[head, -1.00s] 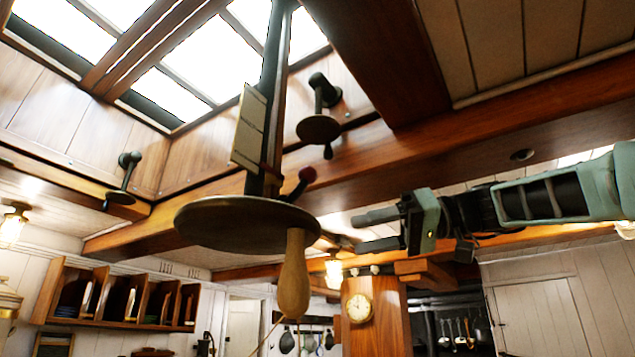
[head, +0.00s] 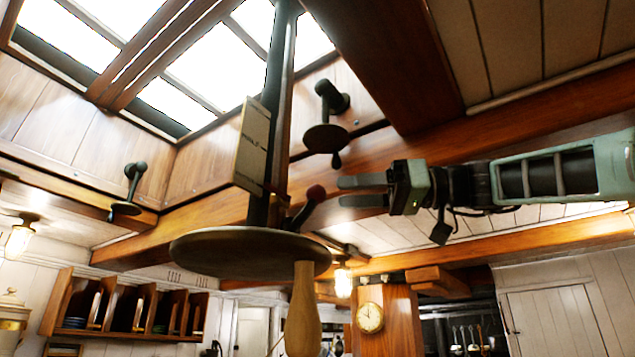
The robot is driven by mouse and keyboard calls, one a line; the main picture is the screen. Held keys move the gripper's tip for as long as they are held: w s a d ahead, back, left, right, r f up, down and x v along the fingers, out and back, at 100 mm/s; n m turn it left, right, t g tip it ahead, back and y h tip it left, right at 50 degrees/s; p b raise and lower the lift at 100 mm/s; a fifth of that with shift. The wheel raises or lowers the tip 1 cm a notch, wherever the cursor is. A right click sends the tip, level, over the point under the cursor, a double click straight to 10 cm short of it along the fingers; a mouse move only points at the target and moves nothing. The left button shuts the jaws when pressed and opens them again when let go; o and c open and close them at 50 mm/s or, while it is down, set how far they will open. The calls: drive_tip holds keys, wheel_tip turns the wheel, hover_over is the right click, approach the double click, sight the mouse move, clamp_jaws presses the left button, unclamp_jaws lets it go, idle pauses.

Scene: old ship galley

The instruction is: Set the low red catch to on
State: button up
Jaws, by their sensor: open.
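The low red catch (head: 316,193) is a dark lever with a dull red knob. It sits low on the dark hanging post (head: 280,90), just above a round wooden disc (head: 235,252). The knob points up and to the right. My gripper (head: 350,191) is open, with its two fingers pointing left. In the picture its fingertips are a little right of the red knob. Nothing is between the fingers, and I cannot tell how far apart in depth they are from the knob.
A pale wooden handle (head: 303,310) hangs below the disc. A pale plate (head: 252,145) with markings is fixed on the post. A dark crank (head: 328,125) is on the skylight frame behind, and another (head: 131,190) is at left. A thick ceiling beam (head: 520,125) runs behind my arm.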

sight(317, 198)
drive_tip(key=a, duration=0.2)
drive_tip(key=a+p, duration=0.1)
drive_tip(key=a, duration=0.1)
drive_tip(key=w+a+p, duration=0.1)
drive_tip(key=a, duration=0.1)
drive_tip(key=shift+a, duration=0.1)
clamp_jaws()
drive_tip(key=w+d+f+m+t+y+b, duration=0.2)
drive_tip(key=f+m+t+b, duration=0.4)
drive_tip(key=m+b, duration=1.1)
drive_tip(key=w+t+b, duration=0.1)
drive_tip(key=b, duration=0.3)
drive_tip(key=shift+w+d+f+t+y, duration=0.15)
drive_tip(key=shift+w+d+t+y, duration=0.05)
drive_tip(key=shift+d+t+y, duration=0.1)
unclamp_jaws()
